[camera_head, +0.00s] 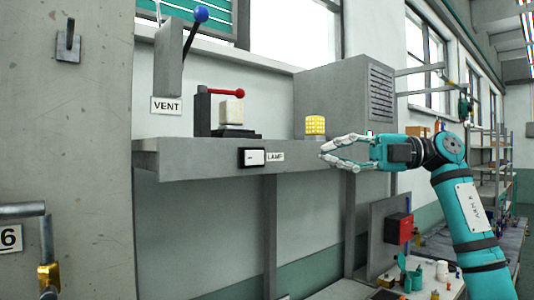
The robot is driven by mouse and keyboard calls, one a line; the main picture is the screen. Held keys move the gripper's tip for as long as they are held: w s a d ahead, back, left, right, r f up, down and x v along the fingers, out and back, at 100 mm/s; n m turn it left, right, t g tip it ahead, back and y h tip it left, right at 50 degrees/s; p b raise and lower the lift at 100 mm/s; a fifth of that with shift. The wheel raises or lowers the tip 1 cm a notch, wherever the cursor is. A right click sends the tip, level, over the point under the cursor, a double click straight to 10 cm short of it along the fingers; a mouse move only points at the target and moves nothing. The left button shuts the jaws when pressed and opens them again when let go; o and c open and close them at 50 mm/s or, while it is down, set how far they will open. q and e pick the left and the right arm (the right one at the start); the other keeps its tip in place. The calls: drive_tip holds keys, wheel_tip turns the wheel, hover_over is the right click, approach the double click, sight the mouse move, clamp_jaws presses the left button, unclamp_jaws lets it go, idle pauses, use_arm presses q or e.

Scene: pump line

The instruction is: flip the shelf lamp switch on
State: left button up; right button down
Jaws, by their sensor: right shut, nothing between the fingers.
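The lamp switch (252,157) is a white plate in a black frame on the front edge of the grey shelf (200,160), with a LAMP label (276,156) to its right. I cannot tell which way the switch is set. A yellow ribbed lamp (315,126) stands on the shelf above and right of it. My right gripper (323,152) comes in from the right, shut and empty, its fingertips pointing left toward the switch. It is apart from the switch, to the right of the label. My left gripper is not in view.
A red-knobbed lever (226,92) on a dark base stands on the shelf above the switch. A blue-knobbed lever (193,38) is mounted above the VENT label (166,106). A grey louvred cabinet (345,95) is behind my gripper.

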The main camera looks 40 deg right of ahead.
sight(261, 153)
drive_tip(key=shift+w+d+p+x, duration=0.25)
drive_tip(key=shift+w+p+x, duration=0.25)
drive_tip(key=shift+x, duration=1.65)
drive_tip(key=shift+w+d+p+x, duration=0.25)
drive_tip(key=shift+p+x, duration=0.4)
drive_tip(key=shift+x, duration=1.55)
drive_tip(key=shift+w+d+p+x, duration=0.25)
drive_tip(key=shift+w+p+x, duration=0.25)
drive_tip(key=shift+x, duration=1.65)
drive_tip(key=shift+s+r, duration=0.1)
drive_tip(key=shift+s, duration=0.05)
